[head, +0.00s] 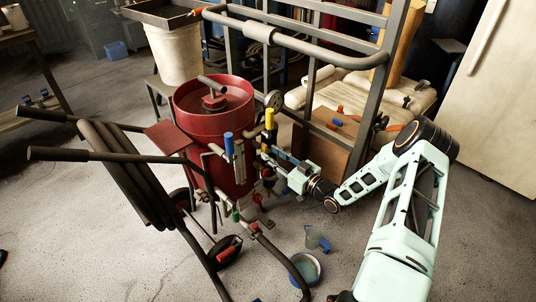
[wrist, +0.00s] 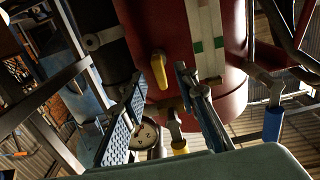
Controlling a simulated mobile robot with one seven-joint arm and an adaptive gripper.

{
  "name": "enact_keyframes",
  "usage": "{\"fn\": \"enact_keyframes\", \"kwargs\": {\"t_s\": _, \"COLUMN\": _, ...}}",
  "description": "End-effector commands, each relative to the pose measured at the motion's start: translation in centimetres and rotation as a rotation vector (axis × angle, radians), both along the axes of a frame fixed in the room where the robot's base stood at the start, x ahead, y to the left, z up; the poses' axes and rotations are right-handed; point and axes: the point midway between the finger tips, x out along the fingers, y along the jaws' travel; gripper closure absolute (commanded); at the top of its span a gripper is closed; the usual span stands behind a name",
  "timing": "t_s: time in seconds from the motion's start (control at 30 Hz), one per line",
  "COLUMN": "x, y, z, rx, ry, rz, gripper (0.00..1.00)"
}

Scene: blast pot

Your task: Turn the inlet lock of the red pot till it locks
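The red pot (head: 213,110) stands upright in the middle of the head view. Its red wall (wrist: 160,30) fills the upper middle of the wrist view. My gripper (head: 267,151) is at the pot's right side, among the pipes and valves. In the wrist view its two fingers (wrist: 160,80) are apart. I cannot tell for certain which fitting is the inlet lock.
An upright yellow handle (head: 269,118) and a blue handle (head: 228,144) stand close to my gripper. Dark cart handles (head: 95,155) lie left of the pot. A metal frame (head: 370,100) rises behind. A blue-rimmed bowl (head: 306,268) sits on the floor in front.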

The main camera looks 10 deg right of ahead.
Motion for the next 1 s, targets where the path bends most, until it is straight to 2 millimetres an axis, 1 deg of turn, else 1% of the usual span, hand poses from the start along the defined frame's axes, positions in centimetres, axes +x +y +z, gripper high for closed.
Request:
{"fn": "enact_keyframes", "kwargs": {"t_s": 0.1, "x": 1.2, "y": 0.8, "z": -0.2, "rx": -0.001, "ry": 0.0, "rz": 0.001, "gripper": 0.72}}
{"fn": "enact_keyframes", "kwargs": {"t_s": 0.2, "x": 1.8, "y": 1.2, "z": -0.1, "rx": -0.001, "ry": 0.001, "rz": 0.0, "gripper": 0.72}}
{"fn": "enact_keyframes", "kwargs": {"t_s": 0.5, "x": 2.0, "y": 1.3, "z": -0.1, "rx": 0.0, "ry": 0.002, "rz": 0.0, "gripper": 0.72}}
{"fn": "enact_keyframes", "kwargs": {"t_s": 0.53, "x": 2.0, "y": 1.3, "z": -0.1, "rx": 0.0, "ry": 0.002, "rz": 0.0, "gripper": 0.73}}
{"fn": "enact_keyframes", "kwargs": {"t_s": 0.77, "x": 2.0, "y": 1.3, "z": -0.1, "rx": 0.0, "ry": 0.002, "rz": 0.0, "gripper": 0.99}}
{"fn": "enact_keyframes", "kwargs": {"t_s": 0.8, "x": 2.0, "y": 1.3, "z": -0.1, "rx": 0.0, "ry": 0.002, "rz": 0.0, "gripper": 1.0}}
{"fn": "enact_keyframes", "kwargs": {"t_s": 1.0, "x": 1.9, "y": 1.3, "z": -0.1, "rx": 0.001, "ry": 0.003, "rz": 0.0, "gripper": 1.0}}
